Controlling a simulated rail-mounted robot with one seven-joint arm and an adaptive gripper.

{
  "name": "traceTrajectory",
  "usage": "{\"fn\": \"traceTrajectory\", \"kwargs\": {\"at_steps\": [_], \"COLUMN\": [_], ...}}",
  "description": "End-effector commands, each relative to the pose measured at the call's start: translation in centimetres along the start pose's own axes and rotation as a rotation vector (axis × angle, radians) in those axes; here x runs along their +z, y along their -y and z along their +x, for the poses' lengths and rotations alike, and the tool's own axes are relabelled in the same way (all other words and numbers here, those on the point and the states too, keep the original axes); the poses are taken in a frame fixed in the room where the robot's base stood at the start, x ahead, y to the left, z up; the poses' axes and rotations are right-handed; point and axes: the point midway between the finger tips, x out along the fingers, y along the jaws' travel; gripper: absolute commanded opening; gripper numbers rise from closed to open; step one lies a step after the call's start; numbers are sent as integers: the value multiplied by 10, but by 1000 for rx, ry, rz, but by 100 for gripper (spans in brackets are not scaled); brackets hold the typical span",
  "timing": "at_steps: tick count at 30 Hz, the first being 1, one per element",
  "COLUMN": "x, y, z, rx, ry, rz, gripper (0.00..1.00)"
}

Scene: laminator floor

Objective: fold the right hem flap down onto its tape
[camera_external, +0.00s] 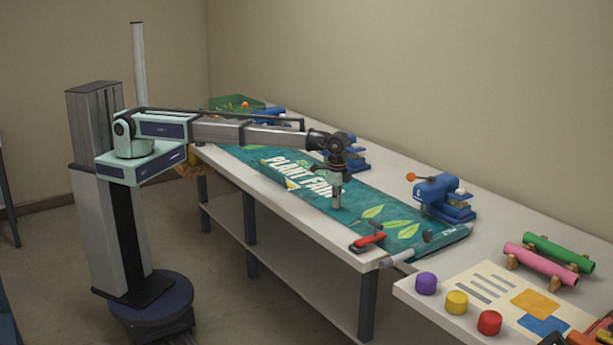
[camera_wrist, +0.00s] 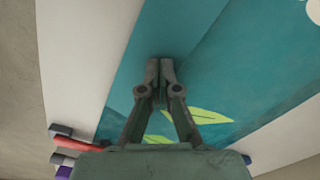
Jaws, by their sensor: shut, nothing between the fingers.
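A teal banner (camera_external: 300,187) with "PLANT FAIR" lettering and green leaves lies along the long white table. At its near right end a narrow teal-grey strip (camera_external: 440,246), which looks like the right hem flap, shows with a raised edge; whether it is folded down I cannot tell. Its tape is not visible. My gripper (camera_external: 337,205) points down over the banner between the lettering and the leaves, left of the strip. In the wrist view my gripper (camera_wrist: 160,66) has its fingertips together with nothing between them, over plain teal banner (camera_wrist: 190,45). Whether the tips touch the banner I cannot tell.
A red clamp (camera_external: 369,242) sits at the table's front edge beside the strip. Blue machines (camera_external: 442,197) stand along the back edge. A second white table holds purple, yellow and red jars (camera_external: 457,303), a printed sheet (camera_external: 483,287) and pink and green rolls (camera_external: 541,264).

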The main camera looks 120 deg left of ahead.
Motion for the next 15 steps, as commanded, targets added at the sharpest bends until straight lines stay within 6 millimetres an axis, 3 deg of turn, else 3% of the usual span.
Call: {"fn": "traceTrajectory", "kwargs": {"at_steps": [15], "x": [0], "y": [0], "z": [12], "rx": [0], "ry": [0], "rz": [0], "gripper": [0]}}
